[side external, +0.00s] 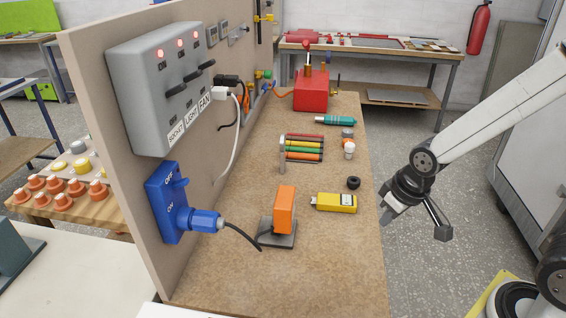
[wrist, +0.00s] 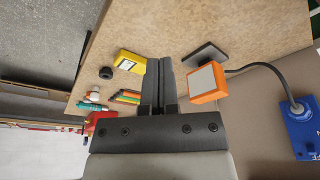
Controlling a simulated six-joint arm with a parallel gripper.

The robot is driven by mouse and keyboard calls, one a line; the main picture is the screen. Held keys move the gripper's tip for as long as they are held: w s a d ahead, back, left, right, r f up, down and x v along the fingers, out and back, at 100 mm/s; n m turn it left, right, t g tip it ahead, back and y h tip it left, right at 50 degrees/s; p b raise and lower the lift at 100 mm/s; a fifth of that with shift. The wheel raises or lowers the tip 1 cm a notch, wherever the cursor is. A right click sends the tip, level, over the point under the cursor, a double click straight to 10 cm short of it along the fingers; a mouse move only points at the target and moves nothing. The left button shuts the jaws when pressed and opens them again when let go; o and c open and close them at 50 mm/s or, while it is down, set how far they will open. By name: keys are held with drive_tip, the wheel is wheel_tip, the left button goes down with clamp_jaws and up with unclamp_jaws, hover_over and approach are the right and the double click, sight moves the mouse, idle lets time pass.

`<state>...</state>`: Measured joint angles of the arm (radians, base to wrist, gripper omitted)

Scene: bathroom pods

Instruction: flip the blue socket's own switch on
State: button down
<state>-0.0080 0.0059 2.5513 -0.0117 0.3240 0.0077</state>
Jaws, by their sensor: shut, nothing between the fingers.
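The blue socket (side external: 163,222) is mounted on the upright board at the left, with OFF marked above ON. Its switch lever (side external: 180,183) sticks out near the OFF mark. A blue plug (side external: 206,221) is in the socket, and its dark cable runs toward the orange box on the bench. In the wrist view the blue socket (wrist: 301,135) is cut off at the right edge, and its lever is not clear. My gripper (side external: 387,219) is shut and empty, beyond the bench's right edge, well away from the socket. Its fingers also show in the wrist view (wrist: 158,62).
A grey box (side external: 140,75) with levers labelled SOCKET, LIGHT and FAN and lit red lamps hangs above. On the bench are an orange box (side external: 285,208) on a dark base, a yellow meter (side external: 336,203), screwdrivers (side external: 303,147) and a red box (side external: 311,92).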

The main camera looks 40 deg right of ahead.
drive_tip(key=w+a+r+n+t, duration=0.2)
drive_tip(key=w+a+t, duration=0.15)
drive_tip(key=w, duration=0.45)
drive_tip(key=n+t+y, duration=0.5)
drive_tip(key=n+y, duration=0.2)
drive_tip(key=y, duration=0.5)
approach(171, 173)
wheel_tip(171, 173, up, 4)
drive_tip(key=s+d, duration=0.1)
drive_tip(key=s, duration=0.1)
drive_tip(key=shift+w+f, duration=0.1)
drive_tip(key=shift+w, duration=0.1)
drive_tip(key=shift+w, duration=0.1)
drive_tip(key=shift+x, duration=4.75)
drive_tip(key=shift+w+f, duration=0.1)
drive_tip(key=shift+f, duration=0.15)
drive_tip(key=shift+s+d+f, duration=0.2)
drive_tip(key=shift+f, duration=0.3)
drive_tip(key=shift+s+d+f, duration=0.15)
drive_tip(key=shift+d+f, duration=0.05)
drive_tip(key=shift+f, duration=0.3)
drive_tip(key=shift+s+d+f, duration=0.2)
drive_tip(key=shift+f, duration=0.35)
